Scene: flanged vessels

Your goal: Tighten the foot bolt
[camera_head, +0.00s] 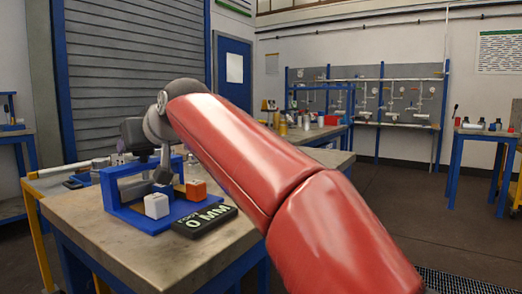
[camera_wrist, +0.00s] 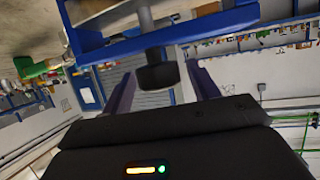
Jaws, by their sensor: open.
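A blue frame-shaped fixture (camera_head: 119,194) stands on the near workbench. In the wrist view, a bolt with a grey shank and a wide dark head (camera_wrist: 157,74) projects from the blue bar (camera_wrist: 190,33); I take it as the foot bolt. My gripper (camera_wrist: 162,78) is open, its two fingers on either side of the bolt head with visible gaps. Whether the head lies fully between the fingertips is unclear. In the head view, my dark wrist is at the fixture, and the fingertips are hard to make out.
A white block (camera_head: 156,205) and an orange block (camera_head: 196,190) sit at the fixture. The workbench top (camera_head: 130,252) is bare in front. My red arm hides part of the bench's right side. Another bench with bottles and a red bin (camera_head: 329,120) stands behind.

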